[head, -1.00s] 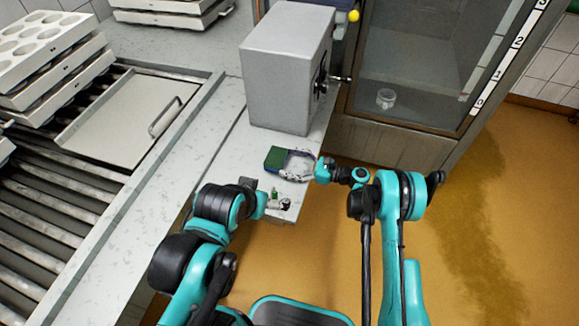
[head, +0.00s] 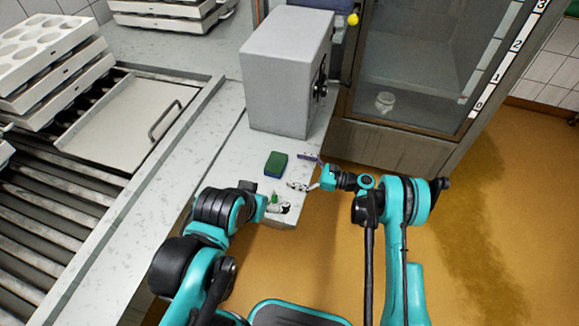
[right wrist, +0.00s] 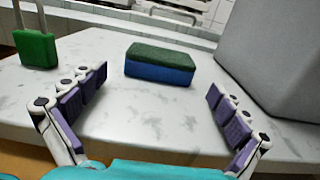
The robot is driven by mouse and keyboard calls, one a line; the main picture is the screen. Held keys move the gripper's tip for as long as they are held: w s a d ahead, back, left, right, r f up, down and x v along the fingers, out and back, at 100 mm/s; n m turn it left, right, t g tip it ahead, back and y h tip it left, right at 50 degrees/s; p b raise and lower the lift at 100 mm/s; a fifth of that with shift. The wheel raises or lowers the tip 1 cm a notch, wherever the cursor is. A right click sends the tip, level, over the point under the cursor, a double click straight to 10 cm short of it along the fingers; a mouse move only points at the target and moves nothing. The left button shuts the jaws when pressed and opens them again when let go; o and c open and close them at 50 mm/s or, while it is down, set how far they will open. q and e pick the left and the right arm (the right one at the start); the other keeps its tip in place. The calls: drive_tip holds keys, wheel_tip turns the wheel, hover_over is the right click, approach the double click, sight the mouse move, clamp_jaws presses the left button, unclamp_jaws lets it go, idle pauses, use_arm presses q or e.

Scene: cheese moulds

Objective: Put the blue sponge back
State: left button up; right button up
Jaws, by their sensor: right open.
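The blue sponge (head: 276,164), with a green top layer, lies flat on the pale counter in the head view. It also shows in the right wrist view (right wrist: 160,66), beyond my fingertips. My right gripper (head: 305,171) is open and empty, just to the right of the sponge and apart from it. In the right wrist view its purple-padded fingers (right wrist: 157,82) are spread wide.
A grey box (head: 287,75) with a dark knob stands behind the sponge. White moulds (head: 50,60) are stacked over the rollers at left. Bare counter surrounds the sponge.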

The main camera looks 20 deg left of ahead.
drive_tip(key=d+p, duration=0.3)
drive_tip(key=d, duration=0.7)
wheel_tip(320, 180, up, 11)
drive_tip(key=w+d+n+t+h, duration=0.1)
drive_tip(key=w+n+t+h, duration=0.1)
drive_tip(key=n+h, duration=0.15)
drive_tip(key=s+d+r+n+t+h, duration=0.1)
drive_tip(key=s+d+r+n+h, duration=0.4)
drive_tip(key=r, duration=0.4)
drive_tip(key=s+d+r+n+t+h, duration=0.1)
drive_tip(key=s+d+n+h, duration=0.3)
drive_tip(key=s+d, duration=0.4)
drive_tip(key=s+d+r+n+t+h, duration=0.1)
drive_tip(key=s+d+n+t+h, duration=0.1)
drive_tip(key=s+d+n+h, duration=0.3)
drive_tip(key=s+d+n, duration=0.1)
drive_tip(key=s+d, duration=0.3)
drive_tip(key=s, duration=0.5)
drive_tip(key=shift+s+d+r+t, duration=0.15)
drive_tip(key=shift+s+r+t, duration=0.15)
drive_tip(key=shift+s+r, duration=0.1)
drive_tip(key=shift+h, duration=0.25)
drive_tip(key=shift+c, duration=0.3)
